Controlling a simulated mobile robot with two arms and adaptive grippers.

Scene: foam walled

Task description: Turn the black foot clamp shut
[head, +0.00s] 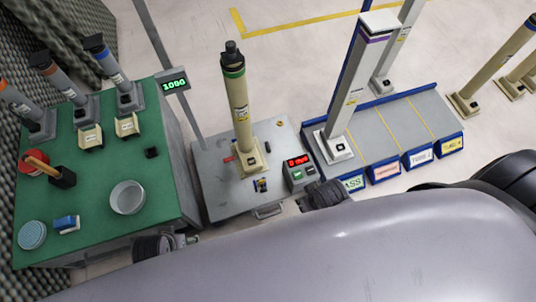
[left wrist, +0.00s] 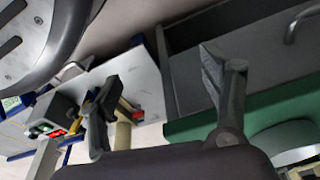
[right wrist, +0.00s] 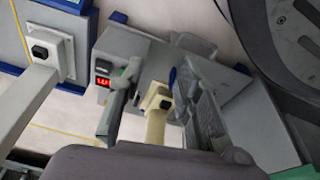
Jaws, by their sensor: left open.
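A tall beige column (head: 241,112) with a green band and black top stands upright on a beige foot (head: 251,163) on the grey bench. My left gripper (left wrist: 163,82) is open and empty near the benches' front.
A control box (head: 299,171) with a red display stands at the grey bench's right. A green table (head: 100,185) with a bowl (head: 128,197) and several columns is at left. A post with a green display (head: 174,82) rises between table and bench.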

